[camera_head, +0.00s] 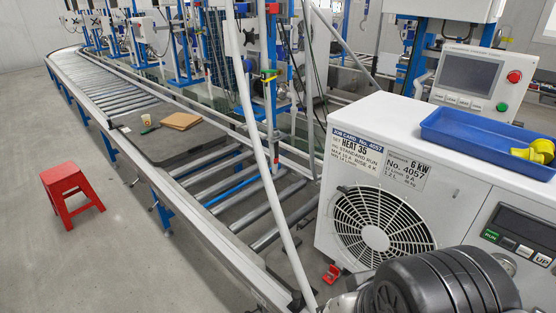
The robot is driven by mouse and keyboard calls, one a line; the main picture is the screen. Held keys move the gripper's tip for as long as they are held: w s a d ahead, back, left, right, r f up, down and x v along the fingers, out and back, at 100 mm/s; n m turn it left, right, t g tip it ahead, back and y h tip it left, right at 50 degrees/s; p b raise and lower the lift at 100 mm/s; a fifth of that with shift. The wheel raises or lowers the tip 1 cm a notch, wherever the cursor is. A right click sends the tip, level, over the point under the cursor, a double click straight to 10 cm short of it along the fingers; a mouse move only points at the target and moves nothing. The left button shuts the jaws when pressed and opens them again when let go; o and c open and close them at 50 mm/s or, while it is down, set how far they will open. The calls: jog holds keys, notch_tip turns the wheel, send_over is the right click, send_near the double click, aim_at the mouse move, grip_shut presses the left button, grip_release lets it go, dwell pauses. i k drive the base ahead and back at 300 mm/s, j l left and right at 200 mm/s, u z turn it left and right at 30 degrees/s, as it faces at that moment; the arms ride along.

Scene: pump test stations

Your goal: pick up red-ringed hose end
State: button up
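I cannot make out a red-ringed hose end for certain. Thin dark hoses hang near that post. A small red part (332,273) is low down beside the lower left corner of the white unit (345,150); its kind is unclear. My gripper's fingers are not in view.
A roller conveyor (205,172) curves away to the left, carrying a dark mat with a brown board (181,121) and a small cup (147,120). A red stool (70,193) stands on open floor. A blue tray (470,142) with a yellow object (540,151) tops the white unit.

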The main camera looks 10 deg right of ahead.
aim_at(277, 134)
jog(key=k+z, duration=0.35)
jog(key=k+l+z, duration=0.1)
jog(key=z, duration=0.25)
jog(key=k+l+z, duration=0.15)
jog(key=z, duration=0.2)
jog(key=i+j, duration=0.2)
jog(key=j, duration=0.2)
jog(key=i+j, duration=0.2)
jog(key=j, duration=0.2)
jog(key=i+j, duration=0.15)
jog(key=j, duration=0.25)
jog(key=i+j, duration=0.2)
jog(key=j, duration=0.25)
jog(key=i+j+z, duration=0.1)
jog(key=j, duration=0.3)
jog(key=i+j, duration=0.25)
jog(key=j, duration=0.15)
jog(key=i+j, duration=0.2)
jog(key=j, duration=0.2)
jog(key=i+j, duration=0.15)
jog(key=j, duration=0.3)
